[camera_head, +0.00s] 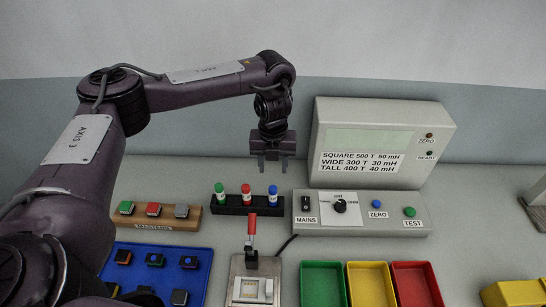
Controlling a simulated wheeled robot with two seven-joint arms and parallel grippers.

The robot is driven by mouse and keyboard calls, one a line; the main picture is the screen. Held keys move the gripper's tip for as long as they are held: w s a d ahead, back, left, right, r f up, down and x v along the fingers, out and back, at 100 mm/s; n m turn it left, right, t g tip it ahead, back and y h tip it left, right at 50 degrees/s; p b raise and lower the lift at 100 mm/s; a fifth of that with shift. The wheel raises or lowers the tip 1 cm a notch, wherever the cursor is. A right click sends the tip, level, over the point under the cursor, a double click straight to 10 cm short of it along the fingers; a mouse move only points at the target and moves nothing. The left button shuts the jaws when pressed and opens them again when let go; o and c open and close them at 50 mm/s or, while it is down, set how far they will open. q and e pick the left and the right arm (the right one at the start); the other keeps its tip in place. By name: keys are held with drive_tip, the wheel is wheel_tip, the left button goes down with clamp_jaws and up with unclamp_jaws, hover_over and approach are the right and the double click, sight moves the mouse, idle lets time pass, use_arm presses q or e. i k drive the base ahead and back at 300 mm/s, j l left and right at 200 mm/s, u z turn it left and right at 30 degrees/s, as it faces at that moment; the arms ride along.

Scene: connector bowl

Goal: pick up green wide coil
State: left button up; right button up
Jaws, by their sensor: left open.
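My left gripper (273,168) points down, open and empty, in front of the grey meter box. It is above the table, above and behind the black rack (234,209) in the picture. No piece can be told for sure as the green wide coil. A green-topped block (126,207) sits at the left end of the wooden MASTERS rack (158,223). A green-topped cylinder (220,192) stands at the left of the black rack. The blue tray (215,258) holds several dark pieces (155,259), partly hidden by my left arm. My right gripper is not in view.
A fixture with a red lever (252,226) stands at front centre. Green (322,265), yellow (370,266) and red (416,266) bins stand right of it. The meter box (375,140) and its control panel (415,228) are behind them. A yellow object (515,293) lies at lower right.

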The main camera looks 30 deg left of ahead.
sight(156, 261)
drive_tip(key=k, duration=1.5)
